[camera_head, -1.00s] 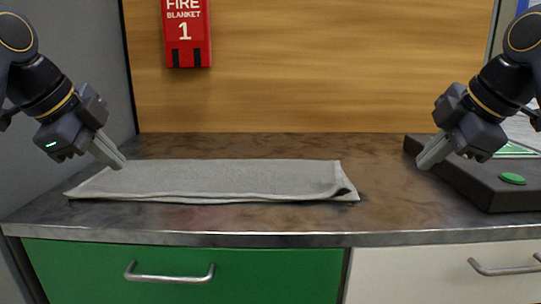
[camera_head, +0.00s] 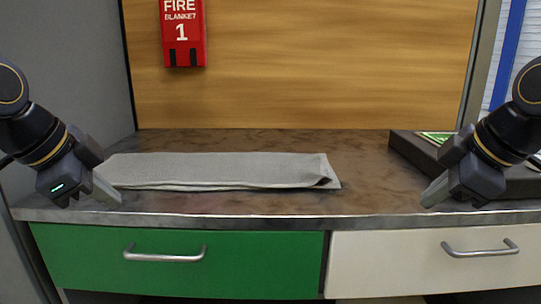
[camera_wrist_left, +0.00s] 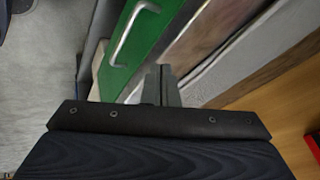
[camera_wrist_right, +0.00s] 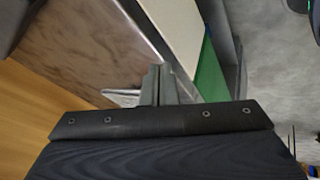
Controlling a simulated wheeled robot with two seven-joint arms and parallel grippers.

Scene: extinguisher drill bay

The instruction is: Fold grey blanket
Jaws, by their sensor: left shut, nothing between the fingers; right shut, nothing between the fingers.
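The grey blanket (camera_head: 220,170) lies flat on the countertop in a long, narrow folded strip. Its right end shows layered edges with a small dark gap at the front corner. My left gripper (camera_head: 118,200) is shut and empty, in front of the blanket's left end, hiding part of it. The blanket also shows in the left wrist view (camera_wrist_left: 225,75). My right gripper (camera_head: 428,200) is shut and empty near the counter's front edge, well right of the blanket and apart from it.
The brown countertop (camera_head: 365,190) is clear between the blanket and my right gripper. A dark case (camera_head: 408,146) with a green top stands at the right, partly behind my right arm. A red fire blanket box (camera_head: 183,45) hangs on the wooden back panel. Green and white drawers are below.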

